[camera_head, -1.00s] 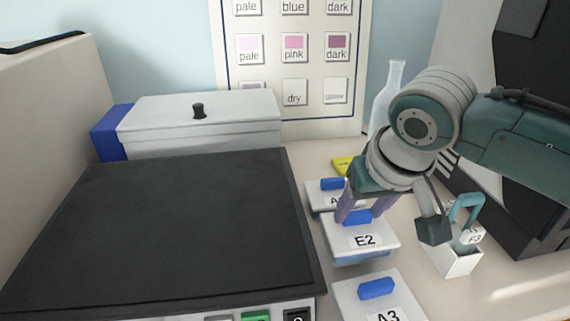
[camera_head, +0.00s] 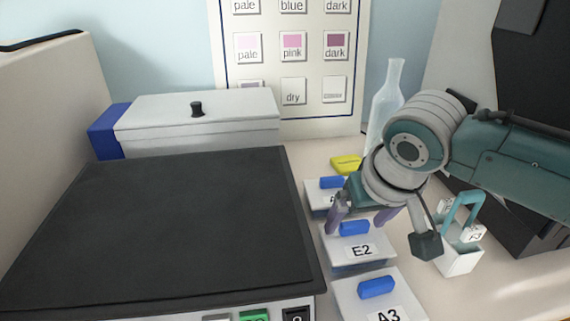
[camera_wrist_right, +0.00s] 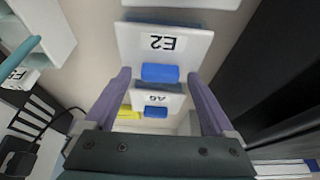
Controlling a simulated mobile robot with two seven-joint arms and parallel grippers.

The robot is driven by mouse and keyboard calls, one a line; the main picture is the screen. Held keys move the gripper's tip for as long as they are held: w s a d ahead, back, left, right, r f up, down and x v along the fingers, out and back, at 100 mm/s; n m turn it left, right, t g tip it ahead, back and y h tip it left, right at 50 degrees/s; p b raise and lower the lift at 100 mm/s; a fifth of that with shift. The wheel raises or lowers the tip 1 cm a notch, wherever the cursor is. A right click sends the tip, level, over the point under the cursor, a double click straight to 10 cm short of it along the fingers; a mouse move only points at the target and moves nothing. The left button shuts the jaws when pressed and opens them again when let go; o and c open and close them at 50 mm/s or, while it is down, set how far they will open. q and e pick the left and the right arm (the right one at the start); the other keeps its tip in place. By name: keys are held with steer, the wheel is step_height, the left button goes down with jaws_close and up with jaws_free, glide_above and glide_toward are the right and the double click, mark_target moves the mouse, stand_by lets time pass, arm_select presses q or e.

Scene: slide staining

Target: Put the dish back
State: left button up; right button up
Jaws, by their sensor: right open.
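The dish labelled E2 (camera_head: 350,254) stands in the middle of a row of lidded dishes, with a blue handle (camera_head: 354,228) on its white lid. My right gripper (camera_head: 361,222) is open, its purple fingers apart on either side of that handle. In the right wrist view the E2 lid (camera_wrist_right: 163,42) lies beyond the fingertips, and its blue handle (camera_wrist_right: 160,72) shows between the fingers, which do not appear to touch it. The lower part of the E2 dish is partly hidden in the head view. My left gripper is not in view.
A dish labelled A3 (camera_head: 376,305) stands in front and another lidded dish (camera_head: 322,197) behind. A white holder with a teal handle (camera_head: 460,259) stands right, near a dark machine. A black-topped device (camera_head: 170,230) fills the left. A bottle (camera_head: 388,100) stands behind.

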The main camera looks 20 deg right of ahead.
mark_target(365, 257)
steer(key=shift+r, duration=0.1)
steer(key=shift+s+r, duration=0.1)
steer(key=shift+r, duration=0.25)
steer(key=p+v, duration=0.3)
steer(key=v, duration=0.8)
steer(key=s+a+f+n, duration=0.1)
steer(key=s+a+n, duration=0.1)
steer(key=s, duration=0.6)
steer(key=s+a+f+n+y, duration=0.1)
steer(key=s+a+f+n, duration=0.1)
steer(key=s, duration=0.7)
steer(key=shift+a+n+g, duration=0.4)
steer(key=shift+a, duration=0.2)
steer(key=shift+s+r, duration=0.1)
step_height(365, 257, up, 36)
steer(key=p, duration=3.6)
steer(key=shift+r+p, duration=0.2)
steer(key=shift+p, duration=0.15)
